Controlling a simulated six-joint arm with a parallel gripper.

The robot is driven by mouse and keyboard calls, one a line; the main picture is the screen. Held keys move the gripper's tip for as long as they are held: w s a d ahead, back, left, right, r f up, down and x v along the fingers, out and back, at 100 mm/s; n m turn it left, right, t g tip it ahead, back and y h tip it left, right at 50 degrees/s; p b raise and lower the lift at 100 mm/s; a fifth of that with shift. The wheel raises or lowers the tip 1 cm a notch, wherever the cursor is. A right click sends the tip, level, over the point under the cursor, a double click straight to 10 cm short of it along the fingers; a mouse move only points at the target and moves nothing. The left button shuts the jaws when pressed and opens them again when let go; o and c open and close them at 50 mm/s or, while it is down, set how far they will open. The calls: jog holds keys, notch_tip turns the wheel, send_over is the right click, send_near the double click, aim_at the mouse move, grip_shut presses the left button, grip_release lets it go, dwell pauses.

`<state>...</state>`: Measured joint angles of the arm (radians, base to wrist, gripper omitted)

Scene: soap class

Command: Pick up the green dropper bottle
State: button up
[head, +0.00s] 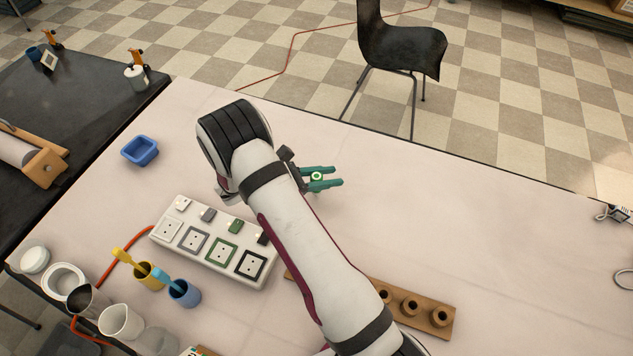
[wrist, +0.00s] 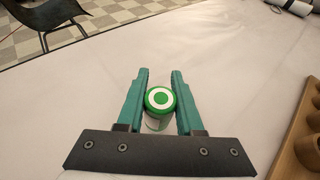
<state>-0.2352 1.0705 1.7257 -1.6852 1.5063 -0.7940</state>
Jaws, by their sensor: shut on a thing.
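The green dropper bottle (wrist: 160,99) is between the two teal fingers of my gripper (wrist: 160,92) in the wrist view. Its round green cap with a white ring faces the camera, and a pale body shows just below the cap. My gripper is shut on it. In the head view the bottle's cap (head: 317,176) shows between the teal fingers of my gripper (head: 326,177), over the pale table. I cannot tell whether the bottle's base touches the table.
A white board with square pads (head: 212,243) lies left of my arm. A blue tray (head: 139,151) sits further left. A wooden rack with holes (head: 425,309) lies right of my forearm, partly hidden. Cups stand at the front left. The table right of my gripper is clear.

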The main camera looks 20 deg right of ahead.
grip_shut()
